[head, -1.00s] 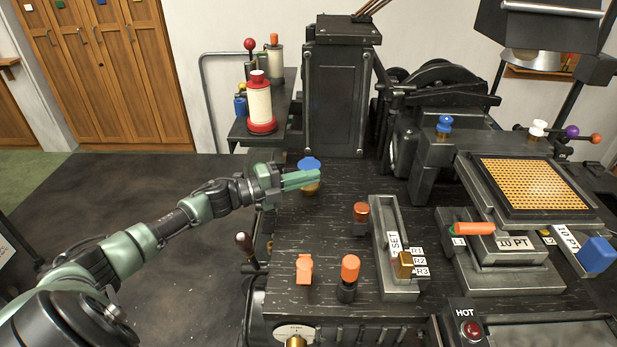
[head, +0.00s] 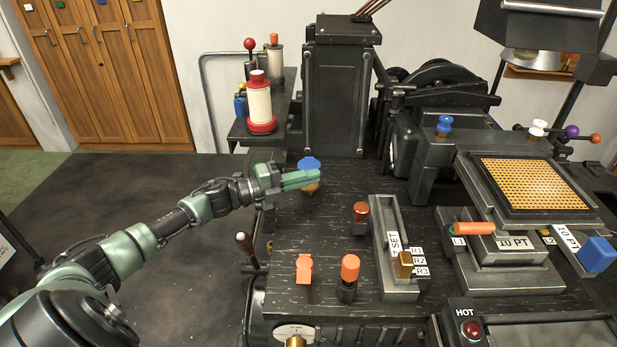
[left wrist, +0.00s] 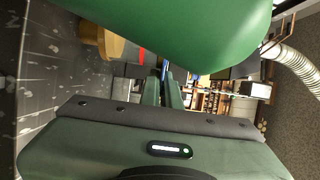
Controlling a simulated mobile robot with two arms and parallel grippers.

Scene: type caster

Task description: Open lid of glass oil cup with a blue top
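The oil cup with the blue top (head: 309,163) stands at the far left edge of the dark machine bed. Its amber body shows just below my left gripper (head: 318,177). The green fingers lie across the front of the cup, just under the blue top; I cannot tell whether they touch it. The fingers look close together, with nothing seen between them. In the left wrist view, the amber cup body (left wrist: 105,40) is at upper left, partly hidden by a large green part of mine. The blue top looks closed. My right gripper is not in view.
A tall black housing (head: 340,95) rises behind.

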